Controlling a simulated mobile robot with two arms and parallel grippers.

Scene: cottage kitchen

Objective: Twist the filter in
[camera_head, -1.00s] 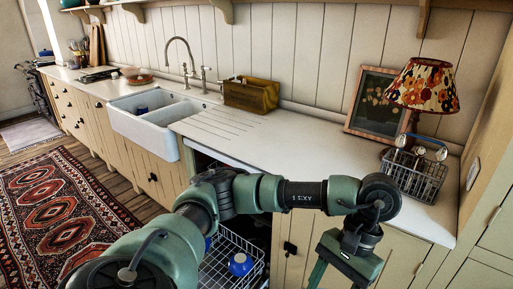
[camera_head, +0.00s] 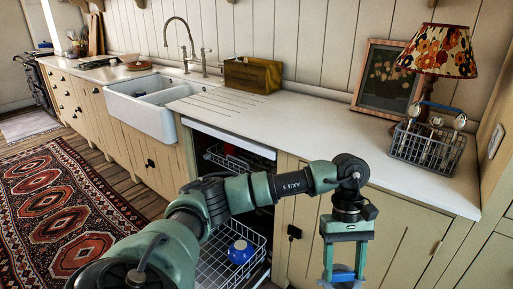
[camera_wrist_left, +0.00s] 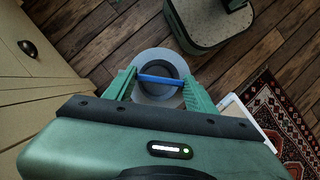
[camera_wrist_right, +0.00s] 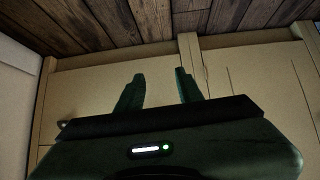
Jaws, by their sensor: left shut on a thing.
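The filter (camera_wrist_left: 158,60) is a pale grey round piece with a darker centre and a blue bar across it. My left gripper (camera_wrist_left: 161,80) is shut on the blue bar, one finger at each end, and points down over the wooden floor. In the head view the gripper is in front of the cupboard doors, with the blue bar (camera_head: 343,275) between its fingers at the bottom edge. The dishwasher (camera_head: 232,142) is open under the counter, left of the gripper; its filter seat is not visible. My right gripper (camera_wrist_right: 160,85) is open and empty, facing beige panels.
The dishwasher's lower rack (camera_head: 215,273) is pulled out with a blue item (camera_head: 240,252) in it. The upper rack (camera_head: 225,158) is inside. A wire basket (camera_head: 428,150), lamp (camera_head: 438,50) and picture (camera_head: 385,80) stand on the counter, whose middle is clear.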

